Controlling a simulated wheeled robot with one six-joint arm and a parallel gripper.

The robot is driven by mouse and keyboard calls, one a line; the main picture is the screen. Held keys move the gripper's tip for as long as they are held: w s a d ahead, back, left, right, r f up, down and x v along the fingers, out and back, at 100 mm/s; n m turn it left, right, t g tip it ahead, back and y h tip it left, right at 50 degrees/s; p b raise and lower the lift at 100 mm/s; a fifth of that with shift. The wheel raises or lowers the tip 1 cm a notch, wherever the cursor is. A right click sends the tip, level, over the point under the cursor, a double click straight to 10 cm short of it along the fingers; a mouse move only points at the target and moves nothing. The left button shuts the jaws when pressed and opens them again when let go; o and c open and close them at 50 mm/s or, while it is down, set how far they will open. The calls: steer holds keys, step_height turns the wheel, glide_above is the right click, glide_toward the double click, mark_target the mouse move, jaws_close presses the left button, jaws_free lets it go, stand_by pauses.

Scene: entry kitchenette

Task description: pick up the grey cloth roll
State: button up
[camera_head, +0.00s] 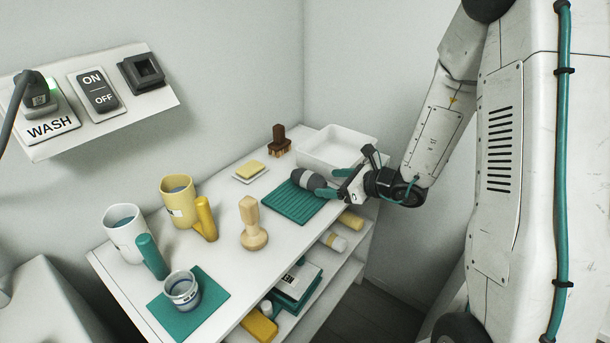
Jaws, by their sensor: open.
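The grey cloth roll (308,179) is dark grey with a paler band near its right end. It lies at the back part of the teal ribbed mat (291,207) on the white counter. My gripper (335,182) reaches in from the right with its jaws open. Its two teal fingertips are at the roll's right end, one on the near side and one on the far side. I cannot tell whether either finger touches the roll. The roll's right end is partly hidden by the gripper.
A white tray (335,143) stands behind my gripper. A brown brush (279,140), a sponge on a dish (250,170) and a wooden stamper (252,225) stand left of the mat. Mugs (179,200) stand further left. Shelves below hold rolls (351,220) and boxes (297,280).

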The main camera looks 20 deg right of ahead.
mark_target(313, 182)
steer(key=shift+m+h, duration=0.3)
steer(key=shift+m, duration=0.1)
steer(key=x, duration=0.3)
steer(key=d+x, duration=0.1)
steer(key=x, duration=0.1)
steer(key=f+x, duration=0.1)
steer(key=x, duration=0.2)
steer(key=shift+w+f, duration=0.1)
steer(key=shift+w, duration=0.45)
steer(key=shift+d, duration=0.1)
steer(key=c, duration=1.1)
